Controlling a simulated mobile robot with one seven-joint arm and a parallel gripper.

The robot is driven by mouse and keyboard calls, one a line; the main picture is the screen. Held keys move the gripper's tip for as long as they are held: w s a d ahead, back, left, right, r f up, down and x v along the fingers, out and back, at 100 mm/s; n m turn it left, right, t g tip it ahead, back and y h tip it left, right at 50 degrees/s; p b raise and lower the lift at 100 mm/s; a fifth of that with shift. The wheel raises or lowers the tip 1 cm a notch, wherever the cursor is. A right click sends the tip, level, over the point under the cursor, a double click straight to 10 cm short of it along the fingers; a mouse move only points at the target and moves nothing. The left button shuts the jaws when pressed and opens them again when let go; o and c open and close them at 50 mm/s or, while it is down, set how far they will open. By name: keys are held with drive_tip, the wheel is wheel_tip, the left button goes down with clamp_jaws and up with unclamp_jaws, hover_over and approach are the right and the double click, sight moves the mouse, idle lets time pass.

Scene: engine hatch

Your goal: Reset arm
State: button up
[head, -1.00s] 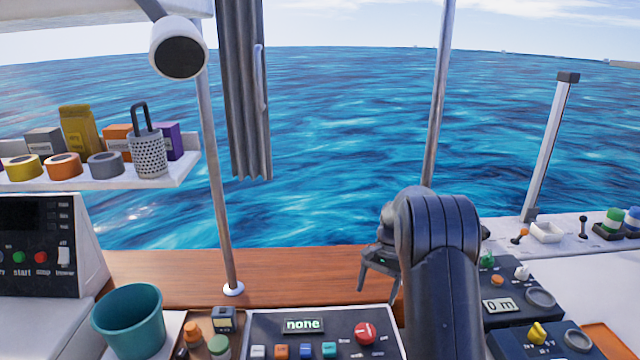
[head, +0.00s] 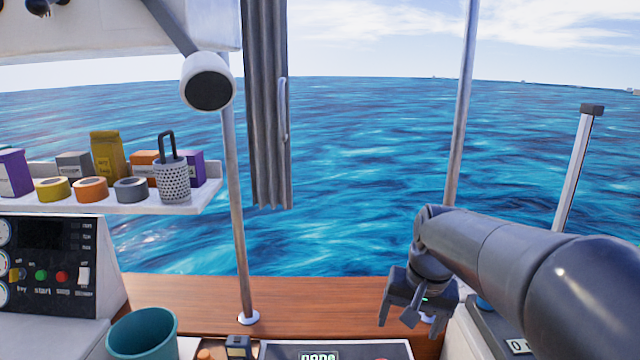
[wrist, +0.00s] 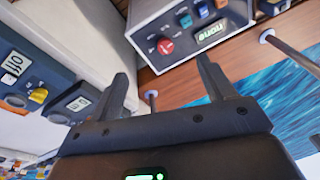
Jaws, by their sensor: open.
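My gripper (head: 411,316) hangs in the head view at the lower right, over the brown wooden ledge (head: 290,295). My dark arm reaches in from the right edge. In the wrist view my gripper (wrist: 165,85) has its two fingers well apart with nothing between them. Beyond the fingers in the wrist view are the wooden ledge and a control box (wrist: 185,30) with a red knob and a display reading "none".
A teal bucket (head: 143,335) stands at the lower left near a dark control panel (head: 50,260). A shelf (head: 130,207) holds tape rolls, boxes and a perforated canister (head: 172,180). Thin metal poles (head: 235,200) rise from the ledge. Open water lies beyond.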

drive_tip(key=s+a+n+t+h, duration=0.1)
drive_tip(key=s+n+t, duration=0.2)
drive_tip(key=s, duration=1.2)
drive_tip(key=shift+t, duration=0.3)
